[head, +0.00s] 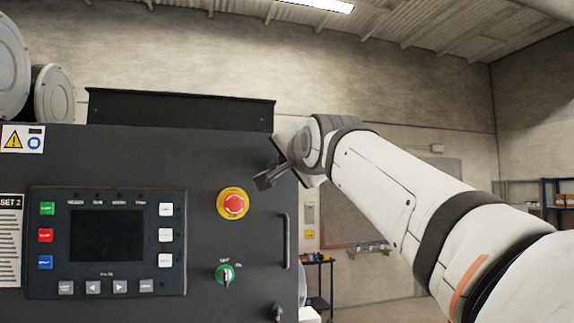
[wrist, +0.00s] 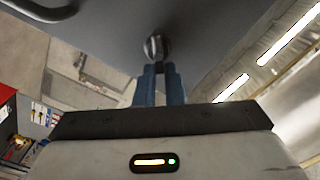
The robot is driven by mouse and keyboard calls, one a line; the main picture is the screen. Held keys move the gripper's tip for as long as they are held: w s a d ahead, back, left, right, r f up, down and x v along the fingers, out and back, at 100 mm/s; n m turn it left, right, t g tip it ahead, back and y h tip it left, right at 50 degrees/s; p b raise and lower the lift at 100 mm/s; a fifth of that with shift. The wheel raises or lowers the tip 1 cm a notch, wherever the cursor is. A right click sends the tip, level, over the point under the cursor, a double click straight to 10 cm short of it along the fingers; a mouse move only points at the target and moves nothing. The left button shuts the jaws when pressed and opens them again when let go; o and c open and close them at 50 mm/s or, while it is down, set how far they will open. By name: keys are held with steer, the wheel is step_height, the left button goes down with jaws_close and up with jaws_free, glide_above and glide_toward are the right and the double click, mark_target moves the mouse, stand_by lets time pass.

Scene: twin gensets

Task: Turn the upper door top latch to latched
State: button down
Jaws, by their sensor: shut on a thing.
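The upper door top latch (wrist: 154,46) is a small round grey knob on the dark door face in the wrist view. My gripper (wrist: 160,72) has its two blue fingers close together, and their tips are at the knob, shut on it. In the head view my gripper (head: 264,181) is at the upper right corner of the dark genset door (head: 210,160), and it hides the latch there. The angle of the latch cannot be read clearly.
A vertical door handle (head: 286,241) is below my gripper. Another latch (head: 276,312) shows at the bottom. A shelf cart (head: 319,280) stands behind.

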steer(key=shift+w+d+f+m+b, duration=0.1)
steer(key=shift+f+m+b, duration=0.2)
steer(key=shift+m, duration=0.95)
steer(key=shift+d+f+m+b, duration=0.1)
steer(key=shift+f+m+b, duration=0.15)
steer(key=shift+m, duration=0.95)
steer(key=shift+w+f+m+b, duration=0.1)
steer(key=shift+f+m+b, duration=0.15)
steer(key=shift+m, duration=1)
steer(key=shift+r, duration=0.1)
steer(key=c, duration=1.5)
jaws_free()
steer(key=shift+c, duration=0.2)
steer(key=shift+s, duration=0.1)
steer(key=b+v, duration=0.2)
steer(key=v, duration=0.5)
steer(key=shift+s+d+r+b, duration=0.1)
steer(key=shift+s+b, duration=0.2)
steer(key=shift+s, duration=0.1)
